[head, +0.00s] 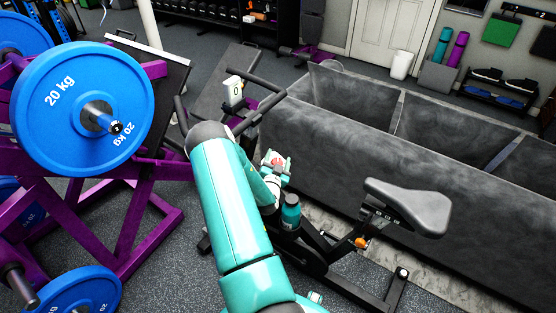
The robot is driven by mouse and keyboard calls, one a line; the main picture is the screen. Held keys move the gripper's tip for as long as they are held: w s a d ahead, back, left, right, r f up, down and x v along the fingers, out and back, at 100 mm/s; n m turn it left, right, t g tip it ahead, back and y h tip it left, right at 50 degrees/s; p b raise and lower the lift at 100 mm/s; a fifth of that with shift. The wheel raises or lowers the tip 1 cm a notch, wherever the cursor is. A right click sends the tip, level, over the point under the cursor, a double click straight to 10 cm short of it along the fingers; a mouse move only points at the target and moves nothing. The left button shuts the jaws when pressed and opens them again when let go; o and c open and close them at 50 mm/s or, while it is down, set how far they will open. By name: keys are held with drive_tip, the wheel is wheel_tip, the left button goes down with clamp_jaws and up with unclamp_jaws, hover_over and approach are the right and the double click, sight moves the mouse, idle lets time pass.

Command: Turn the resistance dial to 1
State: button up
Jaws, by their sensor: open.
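A white display box (235,92) on the handlebars reads 0. A small red round part, which looks like the resistance dial (277,160), shows on the bike between handlebars and saddle. My teal arm bends over the bike from the bottom. My gripper (274,171) is small and partly hidden beside the red part, open. I cannot tell whether it touches it.
A teal bottle-shaped object (290,212) is close below the gripper. A purple rack (128,215) with blue 20 kg plates (65,85) stands close on the left. A long dark grey partitioned structure (350,150) runs behind the bike on the right.

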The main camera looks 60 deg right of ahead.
drive_tip(key=shift+a, duration=0.15)
drive_tip(key=v, duration=1.3)
drive_tip(key=shift+s+a, duration=0.15)
drive_tip(key=shift+a, duration=0.1)
drive_tip(key=shift+f, duration=0.1)
